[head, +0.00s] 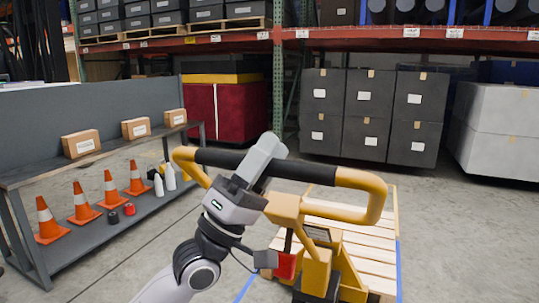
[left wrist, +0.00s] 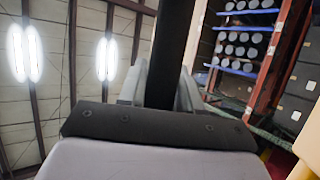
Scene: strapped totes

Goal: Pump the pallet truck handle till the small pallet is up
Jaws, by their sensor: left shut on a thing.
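The yellow pallet truck handle (head: 372,183) is a loop with a black grip bar (head: 309,172) across its top. My left gripper (head: 262,160) is shut on the black bar, a little left of its middle. In the left wrist view the dark bar (left wrist: 172,50) runs up from between the fingers of my left gripper (left wrist: 160,90). The yellow truck body (head: 318,270) stands below the handle. The small wooden pallet (head: 350,232) lies behind it, low near the floor; any gap under it is hidden. My right gripper is not in view.
A grey bench (head: 100,165) at the left carries cardboard boxes (head: 80,144) on top, with orange cones (head: 85,202) and bottles on its lower shelf. Dark stacked totes (head: 370,110) and pale totes (head: 500,120) stand at the back. Floor between is clear.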

